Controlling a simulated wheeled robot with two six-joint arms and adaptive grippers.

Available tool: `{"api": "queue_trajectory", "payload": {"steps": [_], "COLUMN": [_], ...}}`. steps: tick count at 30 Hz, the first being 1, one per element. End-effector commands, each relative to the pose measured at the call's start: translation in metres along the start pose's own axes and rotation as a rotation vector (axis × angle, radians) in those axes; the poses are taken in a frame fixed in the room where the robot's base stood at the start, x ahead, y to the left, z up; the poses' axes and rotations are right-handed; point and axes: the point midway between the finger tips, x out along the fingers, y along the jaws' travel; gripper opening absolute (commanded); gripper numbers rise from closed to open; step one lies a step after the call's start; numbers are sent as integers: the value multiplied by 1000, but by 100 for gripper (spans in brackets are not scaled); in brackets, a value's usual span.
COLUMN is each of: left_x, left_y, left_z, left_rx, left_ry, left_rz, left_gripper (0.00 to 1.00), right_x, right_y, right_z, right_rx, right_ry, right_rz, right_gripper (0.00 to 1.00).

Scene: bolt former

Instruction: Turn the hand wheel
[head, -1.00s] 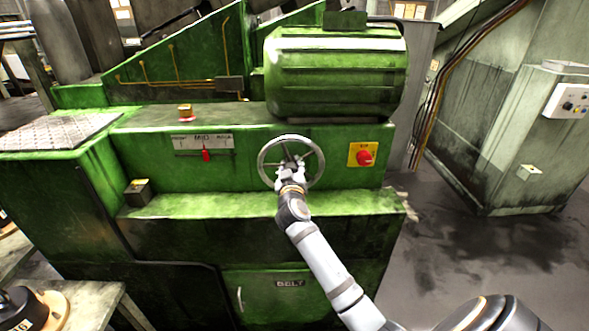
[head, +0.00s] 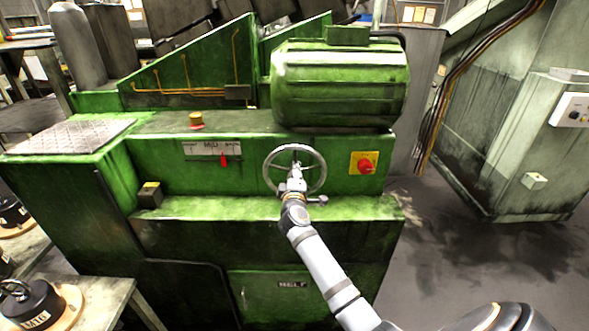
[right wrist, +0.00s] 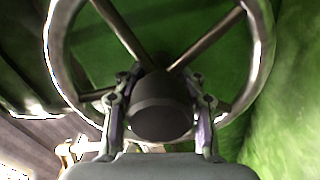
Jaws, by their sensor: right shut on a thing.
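The hand wheel (head: 295,147) is a grey metal ring with spokes on the front of the green machine. My right gripper (head: 297,174) reaches it from below, at the middle of the wheel. In the right wrist view, the fingers of my right gripper (right wrist: 160,92) stand on either side of the dark round hub (right wrist: 162,112) and are shut on it. The rim and spokes spread out behind the fingers. A small dark knob (head: 318,200) shows just below right of the wheel. My left gripper is not in view.
A red knob on a yellow plate (head: 364,166) is right of the wheel. A scale with a red pointer (head: 223,160) is to its left. A green ledge (head: 225,207) juts out below. A motor housing (head: 340,85) sits above. Clear floor (head: 455,240) lies to the right.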

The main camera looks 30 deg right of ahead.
Motion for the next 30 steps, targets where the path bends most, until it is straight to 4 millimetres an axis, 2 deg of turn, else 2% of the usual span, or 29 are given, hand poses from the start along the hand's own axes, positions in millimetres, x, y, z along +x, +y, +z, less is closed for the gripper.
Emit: {"api": "queue_trajectory", "payload": {"steps": [15, 30], "left_x": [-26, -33], "left_y": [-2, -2], "left_z": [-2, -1], "left_rx": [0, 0], "left_ry": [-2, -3], "left_rz": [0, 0], "left_gripper": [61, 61], "right_x": [0, 0], "right_y": [0, -2], "right_z": [0, 1], "right_rx": [-423, -580], "right_ry": [0, -1], "right_rz": [-2, -1], "right_gripper": [0, 0]}}
